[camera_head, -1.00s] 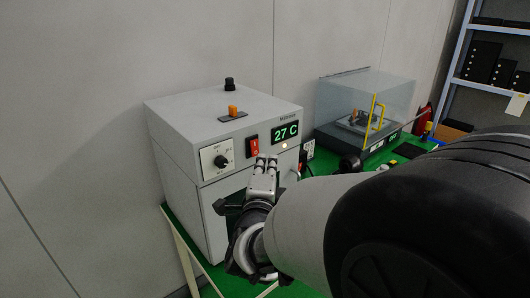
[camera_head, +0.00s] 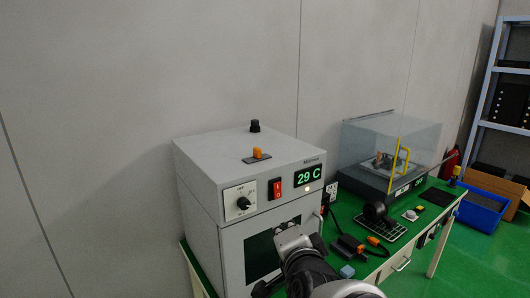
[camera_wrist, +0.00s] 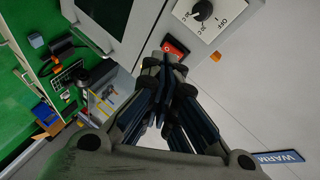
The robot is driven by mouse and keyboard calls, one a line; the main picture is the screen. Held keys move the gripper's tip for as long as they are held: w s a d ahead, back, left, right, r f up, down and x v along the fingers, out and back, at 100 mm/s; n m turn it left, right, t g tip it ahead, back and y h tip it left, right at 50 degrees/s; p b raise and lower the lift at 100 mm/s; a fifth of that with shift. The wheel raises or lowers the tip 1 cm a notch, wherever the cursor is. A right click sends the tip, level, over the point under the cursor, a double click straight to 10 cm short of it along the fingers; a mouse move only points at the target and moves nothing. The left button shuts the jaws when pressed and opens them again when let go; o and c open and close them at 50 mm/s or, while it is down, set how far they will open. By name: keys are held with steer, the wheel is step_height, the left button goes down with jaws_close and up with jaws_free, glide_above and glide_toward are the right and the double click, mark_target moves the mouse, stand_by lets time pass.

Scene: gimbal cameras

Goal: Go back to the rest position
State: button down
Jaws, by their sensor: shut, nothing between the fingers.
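My gripper (camera_head: 292,238) is in front of the grey oven-like box, near its dark window, at the lower middle of the head view. In the wrist view its fingers (camera_wrist: 166,62) are together and empty, with the fingertips appearing just below the red switch (camera_wrist: 175,48). Whether they touch the box cannot be told. The box (camera_head: 210,160) stands on a green-topped bench. Its display (camera_head: 309,176) reads 29 C, and a small light glows below it. A dial (camera_head: 241,202) and the red switch (camera_head: 275,188) are on its front.
A clear-covered machine with a yellow handle (camera_head: 404,160) stands to the right on the bench. Small tools and a black wire rack (camera_head: 380,231) lie on the green top (camera_head: 345,216). A blue bin (camera_head: 482,211) and shelving (camera_head: 500,125) are at the far right. A wall is behind.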

steer(key=s+d+f+n+g, duration=0.2)
steer(key=s+d+n+g, duration=0.1)
steer(key=s, duration=0.5)
steer(key=s+d+f+n+g+h, duration=0.1)
steer(key=s+d+f+n+g, duration=0.1)
steer(key=s+n, duration=0.3)
steer(key=s+d+f+n+g, duration=0.3)
steer(key=s+d+n+g, duration=0.1)
steer(key=s, duration=0.9)
steer(key=shift+d, duration=0.15)
steer(key=shift+f, duration=0.1)
